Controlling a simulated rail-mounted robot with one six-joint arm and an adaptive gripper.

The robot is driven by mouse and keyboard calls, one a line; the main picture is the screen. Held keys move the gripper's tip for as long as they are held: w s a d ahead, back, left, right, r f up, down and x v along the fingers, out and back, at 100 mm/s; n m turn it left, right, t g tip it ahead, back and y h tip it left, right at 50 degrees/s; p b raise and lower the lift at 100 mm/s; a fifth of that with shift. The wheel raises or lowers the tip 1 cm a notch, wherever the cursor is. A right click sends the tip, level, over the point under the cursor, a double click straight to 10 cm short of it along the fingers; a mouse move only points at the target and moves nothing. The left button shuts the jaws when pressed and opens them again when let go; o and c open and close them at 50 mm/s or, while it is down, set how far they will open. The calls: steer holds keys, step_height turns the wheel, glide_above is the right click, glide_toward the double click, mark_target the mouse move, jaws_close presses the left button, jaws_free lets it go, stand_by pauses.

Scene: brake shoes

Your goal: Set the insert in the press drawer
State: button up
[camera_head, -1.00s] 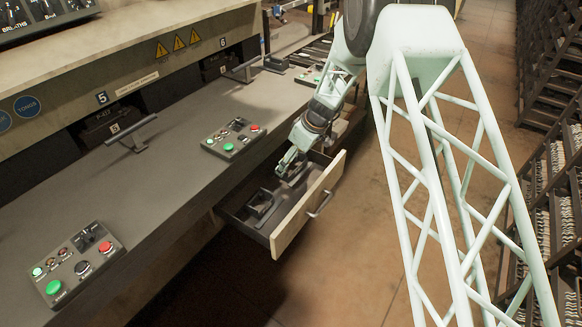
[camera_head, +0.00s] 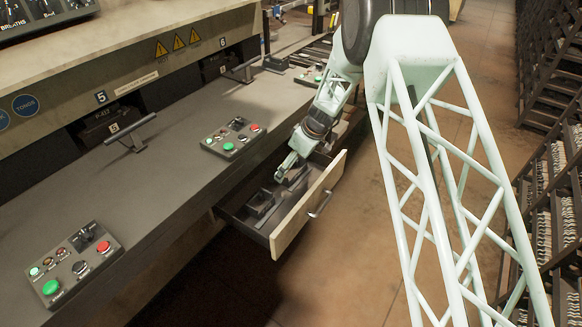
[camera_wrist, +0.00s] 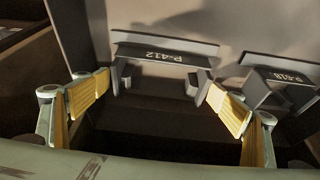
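The press drawer (camera_head: 300,215) is pulled out below the bench edge, with a pale front and a handle. My gripper (camera_head: 284,178) is over the far part of the drawer. In the wrist view the yellow-padded fingers of my gripper (camera_wrist: 158,88) are spread wide, with their tips against both ends of a dark grey insert (camera_wrist: 165,55) marked P-412. The insert looks held between them, upright, low at the drawer. Whether its underside touches the drawer floor is hidden.
A second insert (camera_wrist: 280,85) marked P-418 is close to the right finger; a dark insert also shows in the head view (camera_head: 259,204). Button panels (camera_head: 234,137) (camera_head: 76,263) stand on the bench (camera_head: 120,195). Racks (camera_head: 555,190) stand at the right.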

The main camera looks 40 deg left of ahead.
steer(key=shift+r, duration=0.15)
stand_by(0.4)
steer(key=shift+r, duration=0.25)
steer(key=p+v, duration=0.2)
steer(key=v, duration=0.9)
steer(key=shift+r, duration=0.25)
steer(key=shift+d, duration=0.1)
